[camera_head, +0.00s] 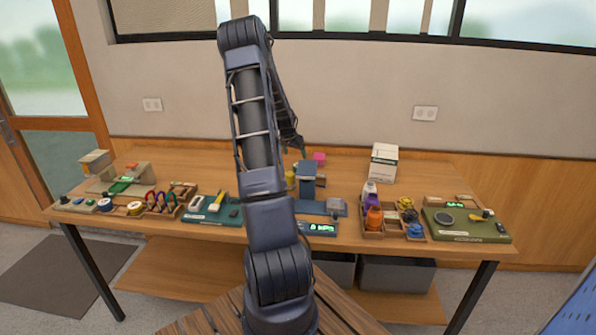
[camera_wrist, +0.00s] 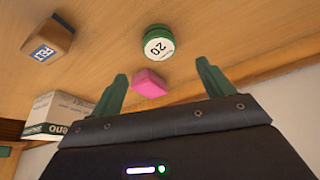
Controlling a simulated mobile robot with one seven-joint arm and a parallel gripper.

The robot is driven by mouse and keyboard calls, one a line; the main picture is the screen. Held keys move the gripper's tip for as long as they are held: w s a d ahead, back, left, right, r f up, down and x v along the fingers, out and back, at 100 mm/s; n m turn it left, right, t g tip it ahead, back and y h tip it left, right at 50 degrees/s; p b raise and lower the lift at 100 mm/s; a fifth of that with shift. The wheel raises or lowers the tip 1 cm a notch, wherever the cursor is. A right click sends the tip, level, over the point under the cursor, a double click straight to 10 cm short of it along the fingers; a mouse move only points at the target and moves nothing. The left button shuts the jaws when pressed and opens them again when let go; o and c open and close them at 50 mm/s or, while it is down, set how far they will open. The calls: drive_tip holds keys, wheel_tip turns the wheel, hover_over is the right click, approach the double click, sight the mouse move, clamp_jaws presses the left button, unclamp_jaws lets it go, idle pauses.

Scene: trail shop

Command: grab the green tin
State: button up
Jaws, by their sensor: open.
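In the wrist view, a small round green tin (camera_wrist: 158,42) with a white top marked "20" stands on the wooden table. My gripper (camera_wrist: 162,68) is open and empty, its two green fingers spread apart. The tin shows beyond the fingertips, roughly in line with the gap between them and not touched. In the head view, my arm reaches over the table toward the back, and I cannot make out the tin there.
A pink block (camera_wrist: 149,83) lies close to the tin, between it and my gripper in the picture. A brown box (camera_wrist: 48,40) and a white carton (camera_wrist: 62,114) are at left. In the head view, a blue stand (camera_head: 307,180) and a bottle tray (camera_head: 374,229) are near my arm.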

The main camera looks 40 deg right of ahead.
drive_tip(key=x, duration=0.9)
drive_tip(key=shift+f, duration=0.3)
drive_tip(key=shift+c, duration=0.2)
drive_tip(key=c, duration=1)
